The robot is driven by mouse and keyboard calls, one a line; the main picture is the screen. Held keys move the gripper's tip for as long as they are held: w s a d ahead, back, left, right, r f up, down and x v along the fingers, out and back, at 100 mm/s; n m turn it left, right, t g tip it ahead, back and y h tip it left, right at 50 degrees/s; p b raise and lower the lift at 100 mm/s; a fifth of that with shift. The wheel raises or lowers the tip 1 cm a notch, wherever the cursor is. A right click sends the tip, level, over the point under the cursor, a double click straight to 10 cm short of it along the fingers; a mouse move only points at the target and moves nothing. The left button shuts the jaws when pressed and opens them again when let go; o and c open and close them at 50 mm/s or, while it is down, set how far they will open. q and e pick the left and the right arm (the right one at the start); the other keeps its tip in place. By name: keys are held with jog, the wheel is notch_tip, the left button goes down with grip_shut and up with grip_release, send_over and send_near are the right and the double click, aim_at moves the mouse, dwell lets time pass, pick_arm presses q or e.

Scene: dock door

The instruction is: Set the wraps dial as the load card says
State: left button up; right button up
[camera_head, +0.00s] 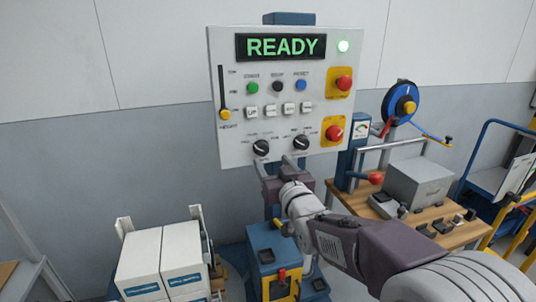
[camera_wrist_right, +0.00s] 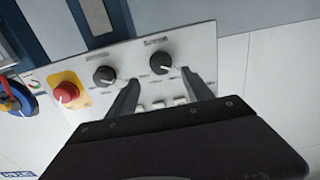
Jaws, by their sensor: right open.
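The control panel (camera_head: 232,80) is white, with a green READY display (camera_head: 283,47). Two black dials sit low on it, a left dial (camera_head: 261,147) and a right dial (camera_head: 301,142). Their labels are too small to read, so I cannot tell which is wraps. My right gripper (camera_head: 279,163) is open and empty just below the dials. In the right wrist view its fingers (camera_wrist_right: 160,78) point at the panel, with the left dial (camera_wrist_right: 163,64) ahead between the tips, apart from them; the right dial (camera_wrist_right: 104,75) is outside. I cannot make out a load card. My left gripper is not in view.
Red stop buttons on yellow plates (camera_head: 334,133) sit right of the dials. A row of white buttons (camera_head: 270,111) and a height slider (camera_head: 224,100) are close by. White boxes (camera_head: 140,262) stand lower left. A wooden bench (camera_head: 425,216) with a grey box (camera_head: 418,184) is at right.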

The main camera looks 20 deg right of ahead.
aim_at(263, 151)
jog(key=w, duration=0.4)
jog(key=w+p, duration=0.1)
jog(key=w, duration=0.1)
jog(key=shift+w+a, duration=0.25)
jog(key=shift+w, duration=0.1)
jog(key=shift+w+d, duration=0.1)
jog(key=shift+w, duration=0.45)
grip_shut()
